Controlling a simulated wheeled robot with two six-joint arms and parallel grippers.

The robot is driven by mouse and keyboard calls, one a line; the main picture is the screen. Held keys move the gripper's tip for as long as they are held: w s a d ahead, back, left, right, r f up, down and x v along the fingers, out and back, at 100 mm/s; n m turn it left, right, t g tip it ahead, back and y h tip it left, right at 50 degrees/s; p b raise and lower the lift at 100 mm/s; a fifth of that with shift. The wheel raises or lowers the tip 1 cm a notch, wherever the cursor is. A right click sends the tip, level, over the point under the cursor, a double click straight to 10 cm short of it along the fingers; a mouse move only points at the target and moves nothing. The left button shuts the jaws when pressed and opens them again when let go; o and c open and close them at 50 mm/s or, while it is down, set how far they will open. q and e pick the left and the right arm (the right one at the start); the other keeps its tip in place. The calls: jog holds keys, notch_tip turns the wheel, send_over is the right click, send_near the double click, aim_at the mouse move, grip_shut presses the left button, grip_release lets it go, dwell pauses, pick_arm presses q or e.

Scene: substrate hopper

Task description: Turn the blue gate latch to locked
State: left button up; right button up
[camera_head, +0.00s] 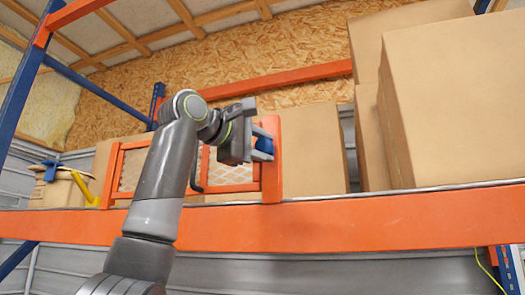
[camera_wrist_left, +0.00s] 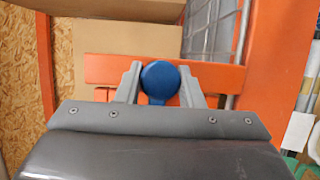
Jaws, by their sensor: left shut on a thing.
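The blue gate latch (camera_head: 264,145) is a round knob on the orange upright post (camera_head: 272,178) at the right end of the orange mesh gate (camera_head: 233,174). In the left wrist view the blue knob (camera_wrist_left: 160,78) sits between two grey fingers, in front of an orange bar (camera_wrist_left: 220,77). My left gripper (camera_head: 265,144) reaches it from the left and is shut on it. The fingers hide part of the latch, and I cannot tell its turn angle. My left arm covers part of the gate. My right gripper is not in view.
An orange shelf beam (camera_head: 340,228) runs below the gate. Large cardboard boxes (camera_head: 450,100) stand on the right, and another box (camera_head: 312,150) is behind the post.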

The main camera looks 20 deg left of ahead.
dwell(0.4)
pick_arm(q)
jog(key=o, duration=1)
jog(key=shift+s+a+f+b, duration=0.1)
jog(key=shift+s+a+b, duration=0.15)
jog(key=shift+s+b, duration=0.2)
jog(key=b+v, duration=0.5)
jog(key=v, duration=1.1)
jog(key=shift+s, duration=0.15)
